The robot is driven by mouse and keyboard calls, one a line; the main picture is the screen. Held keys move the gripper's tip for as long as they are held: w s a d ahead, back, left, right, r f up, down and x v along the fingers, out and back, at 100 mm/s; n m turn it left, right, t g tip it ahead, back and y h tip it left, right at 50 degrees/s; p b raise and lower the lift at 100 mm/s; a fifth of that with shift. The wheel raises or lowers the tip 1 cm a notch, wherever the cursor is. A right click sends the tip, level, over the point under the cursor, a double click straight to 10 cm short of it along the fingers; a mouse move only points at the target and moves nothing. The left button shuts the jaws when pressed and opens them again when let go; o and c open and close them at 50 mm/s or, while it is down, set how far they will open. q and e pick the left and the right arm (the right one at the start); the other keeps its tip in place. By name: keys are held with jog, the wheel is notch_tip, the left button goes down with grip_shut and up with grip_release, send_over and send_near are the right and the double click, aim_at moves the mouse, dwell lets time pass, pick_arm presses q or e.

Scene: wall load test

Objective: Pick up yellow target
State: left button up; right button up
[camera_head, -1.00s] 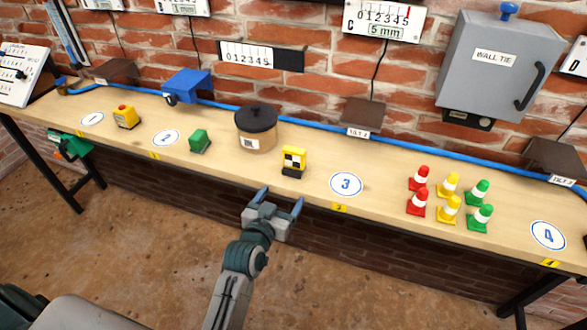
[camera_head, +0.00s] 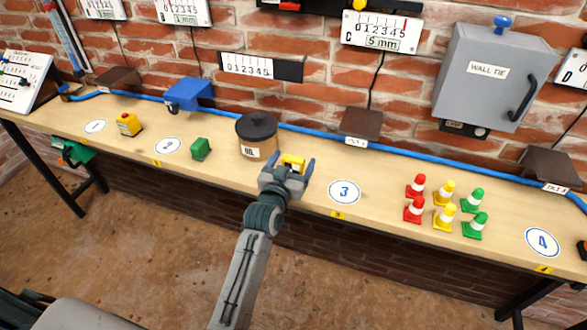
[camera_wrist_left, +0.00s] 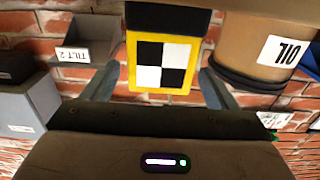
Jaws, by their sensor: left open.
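The yellow target (camera_head: 293,161) stands on the bench between the oil pot and the round number 3 mark. In the head view my left gripper hides most of it, and its yellow top shows. In the left wrist view the yellow target (camera_wrist_left: 161,63) shows its black and white checkered face and its dark base, upside down in the picture. My left gripper (camera_head: 289,166) is open, with one finger on each side of the target. In the left wrist view the fingers (camera_wrist_left: 158,85) look apart from its sides. My right gripper is not in view.
The oil pot (camera_head: 257,137) stands close to the left of the target. A green block (camera_head: 201,149) and a yellow block with an orange top (camera_head: 129,124) are farther left. Several cones, one of them red (camera_head: 415,186), stand to the right. A blue pipe (camera_head: 320,133) runs along the wall.

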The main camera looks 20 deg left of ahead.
pick_arm(q)
jog(key=shift+w, duration=0.45)
jog(key=shift+s, duration=0.1)
jog(key=shift+c, duration=0.4)
jog(key=c, duration=1.1)
jog(key=shift+r, duration=0.15)
